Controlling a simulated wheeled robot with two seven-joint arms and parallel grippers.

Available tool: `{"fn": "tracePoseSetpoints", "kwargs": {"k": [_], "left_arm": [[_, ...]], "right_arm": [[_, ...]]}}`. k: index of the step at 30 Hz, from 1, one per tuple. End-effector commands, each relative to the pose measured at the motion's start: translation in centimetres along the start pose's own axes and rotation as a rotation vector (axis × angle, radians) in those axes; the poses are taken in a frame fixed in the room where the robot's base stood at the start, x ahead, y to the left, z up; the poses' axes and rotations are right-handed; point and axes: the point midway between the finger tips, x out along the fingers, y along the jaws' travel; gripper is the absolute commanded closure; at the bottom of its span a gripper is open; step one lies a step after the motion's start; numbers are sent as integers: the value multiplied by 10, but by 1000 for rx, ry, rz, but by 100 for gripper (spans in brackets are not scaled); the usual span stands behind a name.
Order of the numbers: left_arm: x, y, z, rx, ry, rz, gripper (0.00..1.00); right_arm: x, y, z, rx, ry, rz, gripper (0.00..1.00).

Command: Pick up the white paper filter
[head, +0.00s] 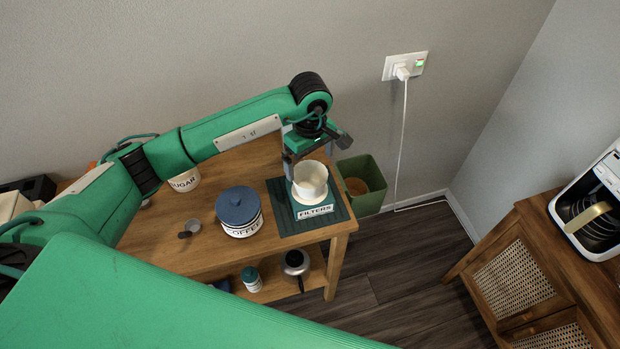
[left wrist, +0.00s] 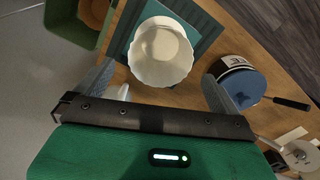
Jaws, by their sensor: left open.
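The white paper filter (head: 310,188) is a pale fluted cup, open at the top, on a dark green ribbed mat (head: 283,212) at the right end of the wooden table. A FILTERS label (head: 315,211) stands in front of it. My left gripper (head: 313,155) is over the filter's back edge, pointing down, open and empty. In the left wrist view the filter (left wrist: 162,50) lies ahead, between the lines of the two spread fingers (left wrist: 160,88). I cannot tell whether a finger touches it. My right gripper is not in view.
The blue-lidded COFFEE jar (head: 239,211) stands just left of the mat, with a small scoop (head: 191,228) beside it. The SUGAR jar (head: 185,180) is partly behind my arm. A green bin (head: 362,185) stands past the table's right end. The wall is close behind.

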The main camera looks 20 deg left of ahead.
Motion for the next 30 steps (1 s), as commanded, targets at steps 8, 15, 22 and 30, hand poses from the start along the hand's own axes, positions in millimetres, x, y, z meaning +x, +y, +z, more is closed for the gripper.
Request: {"fn": "tracePoseSetpoints", "kwargs": {"k": [8,15,22,30], "left_arm": [[16,-1,0,-1,-3,-2,0],[47,-1,0,-2,-3,-2,0],[60,0,-1,0,0,1,0],[60,0,-1,0,0,1,26]], "right_arm": [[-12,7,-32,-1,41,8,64],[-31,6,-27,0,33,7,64],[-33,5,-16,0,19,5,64],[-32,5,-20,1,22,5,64]]}}
